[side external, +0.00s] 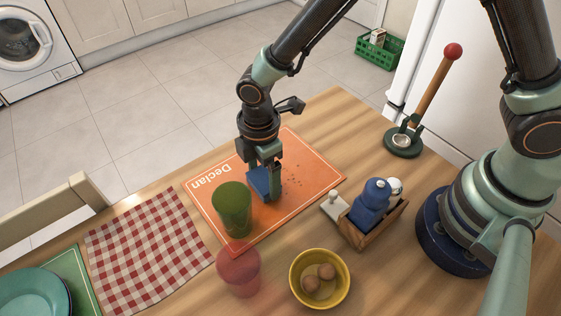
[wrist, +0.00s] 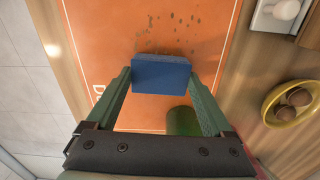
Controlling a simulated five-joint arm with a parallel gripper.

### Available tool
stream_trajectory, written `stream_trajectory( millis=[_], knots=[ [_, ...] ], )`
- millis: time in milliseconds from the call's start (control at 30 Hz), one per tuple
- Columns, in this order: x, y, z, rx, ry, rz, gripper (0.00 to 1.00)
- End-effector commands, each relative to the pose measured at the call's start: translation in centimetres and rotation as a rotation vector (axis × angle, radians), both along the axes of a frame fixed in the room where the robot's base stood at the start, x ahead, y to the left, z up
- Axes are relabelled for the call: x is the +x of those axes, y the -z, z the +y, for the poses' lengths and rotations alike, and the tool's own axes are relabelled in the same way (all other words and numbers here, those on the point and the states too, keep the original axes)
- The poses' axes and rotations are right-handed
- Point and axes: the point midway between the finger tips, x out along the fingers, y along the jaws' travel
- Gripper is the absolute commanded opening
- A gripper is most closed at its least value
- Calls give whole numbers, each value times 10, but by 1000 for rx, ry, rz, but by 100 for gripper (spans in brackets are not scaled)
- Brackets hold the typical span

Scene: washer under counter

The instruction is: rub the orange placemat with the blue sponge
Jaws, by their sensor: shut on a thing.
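The orange placemat (side external: 305,161) lies on the wooden table, with a white border line and the name "Declan" on it. Dark specks are scattered on the mat, right of the gripper in the side view and beyond the sponge in the wrist view. My gripper (side external: 265,185) is shut on the blue sponge (side external: 258,183), low over the mat's middle. In the wrist view the sponge (wrist: 161,74) sits between the two fingers. I cannot tell whether it touches the mat. A green cup (side external: 232,209) stands on the mat beside the sponge.
A red cup (side external: 238,272) and a yellow bowl (side external: 320,280) with brown balls stand near the front. A wooden caddy (side external: 372,225) with shakers is right of the mat. A checked cloth (side external: 150,252) lies left. A paper towel-like stand (side external: 403,141) is at the back right.

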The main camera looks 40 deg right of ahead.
Motion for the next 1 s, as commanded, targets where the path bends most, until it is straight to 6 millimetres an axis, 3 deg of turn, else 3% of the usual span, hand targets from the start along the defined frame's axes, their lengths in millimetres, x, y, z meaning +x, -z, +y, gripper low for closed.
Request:
stream_trajectory(
  millis=[1000],
  knots=[
    [0, 0, -94, -1, 3, 2, 41]
  ],
)
